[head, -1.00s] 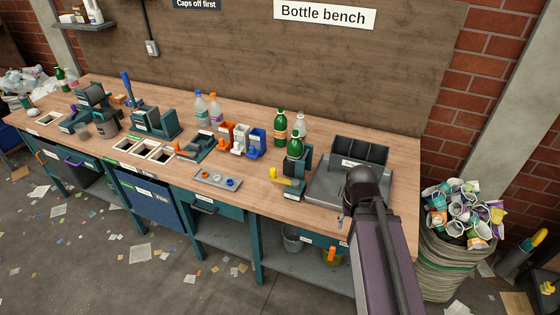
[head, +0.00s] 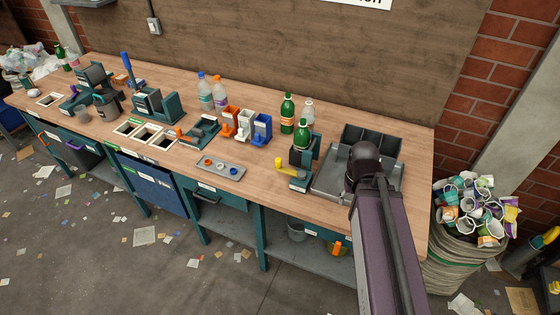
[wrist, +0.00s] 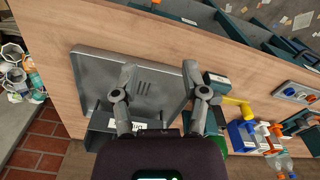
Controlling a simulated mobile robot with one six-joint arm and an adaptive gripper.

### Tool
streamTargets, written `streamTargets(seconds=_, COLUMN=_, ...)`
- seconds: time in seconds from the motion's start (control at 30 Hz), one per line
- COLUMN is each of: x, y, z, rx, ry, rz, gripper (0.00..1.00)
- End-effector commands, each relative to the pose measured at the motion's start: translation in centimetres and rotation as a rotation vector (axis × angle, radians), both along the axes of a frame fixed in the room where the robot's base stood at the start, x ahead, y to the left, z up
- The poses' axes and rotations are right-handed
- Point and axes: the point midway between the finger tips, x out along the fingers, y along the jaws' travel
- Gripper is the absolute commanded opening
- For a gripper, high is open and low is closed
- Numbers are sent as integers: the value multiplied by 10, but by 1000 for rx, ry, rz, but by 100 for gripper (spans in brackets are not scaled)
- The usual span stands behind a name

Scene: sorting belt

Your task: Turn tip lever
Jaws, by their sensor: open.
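The yellow lever (head: 291,168) sticks out to the left from a small dark teal block at the front of the bench, left of the grey tray. It also shows in the wrist view (wrist: 236,101), right of my gripper. Behind it, a green bottle (head: 301,138) stands upright in a dark holder (head: 305,157). My gripper (wrist: 158,71) is open and empty over the grey tray, its fingers apart and clear of the lever. In the head view my arm hides the fingers.
The grey tray (head: 329,184) has dark bins (head: 372,140) at its back. Another green bottle (head: 287,110) and a clear bottle stand behind the holder. Orange, white and blue holders (head: 262,130) stand to the left. A small button plate (head: 220,170) lies in front of them.

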Motion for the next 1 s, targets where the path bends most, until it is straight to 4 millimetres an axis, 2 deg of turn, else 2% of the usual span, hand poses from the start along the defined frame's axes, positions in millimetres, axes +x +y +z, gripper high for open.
streamTargets(seconds=0.03, x=0, y=0, z=0, rx=0, ry=0, rz=0, gripper=69)
streamTargets(seconds=0.07, x=1, y=0, z=0, rx=0, ry=0, rz=0, gripper=74)
streamTargets(seconds=0.27, x=17, y=8, z=2, rx=0, ry=0, rz=22, gripper=74)
streamTargets(seconds=0.43, x=57, y=29, z=5, rx=0, ry=0, rz=76, gripper=74)
streamTargets(seconds=0.67, x=139, y=93, z=13, rx=1, ry=-1, rz=204, gripper=74)
streamTargets(seconds=0.8, x=188, y=139, z=17, rx=1, ry=-1, rz=288, gripper=74)
streamTargets(seconds=1.0, x=238, y=199, z=22, rx=1, ry=-1, rz=385, gripper=74)
